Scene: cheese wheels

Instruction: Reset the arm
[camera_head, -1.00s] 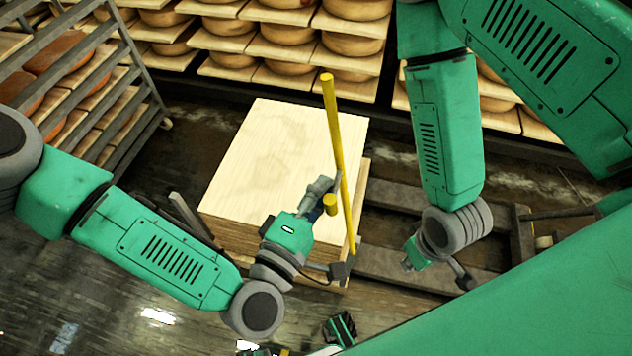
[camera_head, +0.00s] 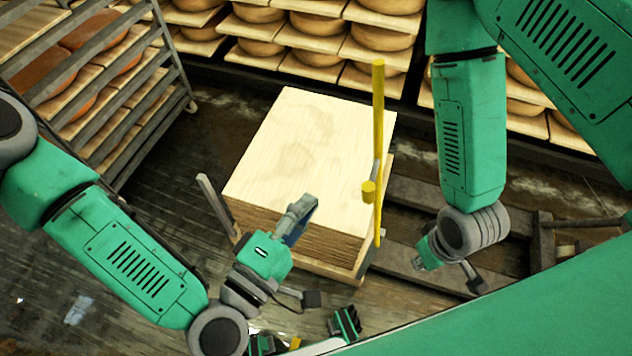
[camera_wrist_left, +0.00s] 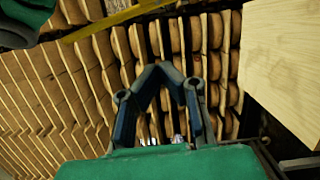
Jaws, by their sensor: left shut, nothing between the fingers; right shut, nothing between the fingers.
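My left gripper (camera_head: 306,205) is in front of the stack of pale boards (camera_head: 310,150) in the head view, over its near edge. Its fingers are shut with nothing between them. In the left wrist view the dark finger pair (camera_wrist_left: 160,70) meets at the tips, with shelves of cheese behind. My right gripper (camera_head: 418,264) hangs to the right of the stack, below its grey wrist joint. It is small in view, shut and empty.
A metal rack with cheese wheels (camera_head: 100,90) is at the left. Cheese shelves (camera_head: 320,50) line the back.

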